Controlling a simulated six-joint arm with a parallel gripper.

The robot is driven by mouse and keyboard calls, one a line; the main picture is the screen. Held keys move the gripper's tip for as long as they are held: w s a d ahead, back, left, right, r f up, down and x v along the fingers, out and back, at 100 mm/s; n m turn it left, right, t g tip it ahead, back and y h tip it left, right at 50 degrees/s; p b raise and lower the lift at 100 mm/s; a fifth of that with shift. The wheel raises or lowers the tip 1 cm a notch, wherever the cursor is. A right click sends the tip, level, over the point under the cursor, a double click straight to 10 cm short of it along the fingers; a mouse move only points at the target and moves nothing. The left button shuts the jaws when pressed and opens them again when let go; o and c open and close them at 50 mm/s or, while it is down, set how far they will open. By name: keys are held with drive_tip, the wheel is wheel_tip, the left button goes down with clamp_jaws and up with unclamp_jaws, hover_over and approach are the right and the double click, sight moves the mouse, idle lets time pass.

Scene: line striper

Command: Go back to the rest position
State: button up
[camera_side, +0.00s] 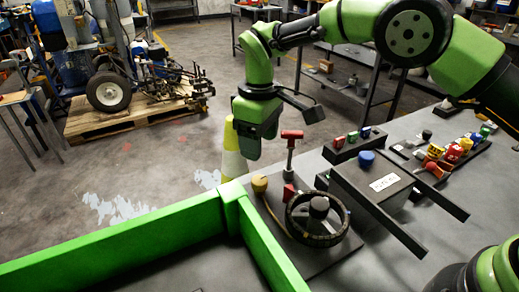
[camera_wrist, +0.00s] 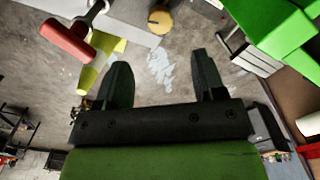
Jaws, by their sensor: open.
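My gripper (camera_side: 257,142) hangs in the air in the side view, left of a red-topped lever (camera_side: 292,134) and above a round yellow knob (camera_side: 260,184). In the wrist view my gripper (camera_wrist: 163,78) has its two dark fingers spread apart. Nothing is between them but a view of the grey floor. The lever's red handle (camera_wrist: 68,40) shows at upper left in the wrist view, apart from the fingers. The yellow knob (camera_wrist: 159,18) shows at the top, beyond the fingertips.
A black steering wheel (camera_side: 342,231) stands right of the lever. A dark box with a blue knob (camera_side: 366,158) and rows of coloured switches (camera_side: 455,150) lie further right. A green rail (camera_side: 110,241) runs along the front left. A yellow-white cone (camera_side: 233,160) stands behind my gripper.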

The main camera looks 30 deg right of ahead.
idle(0.4)
drive_tip(key=s+d+r+m+t+y, duration=0.15)
drive_tip(key=s+d+r, duration=0.25)
drive_tip(key=r, duration=0.5)
drive_tip(key=s+d+r+m+t, duration=0.25)
drive_tip(key=s+d+r, duration=0.2)
drive_tip(key=r, duration=0.35)
drive_tip(key=s+d+m+t, duration=0.1)
drive_tip(key=s+d+m, duration=0.1)
drive_tip(key=s, duration=0.7)
drive_tip(key=s+d+m+t, duration=0.2)
drive_tip(key=s+m, duration=0.3)
drive_tip(key=s, duration=0.3)
drive_tip(key=shift+s+d+r, duration=0.2)
drive_tip(key=shift+s+d, duration=0.15)
drive_tip(key=shift+d, duration=0.05)
drive_tip(key=shift+y, duration=0.25)
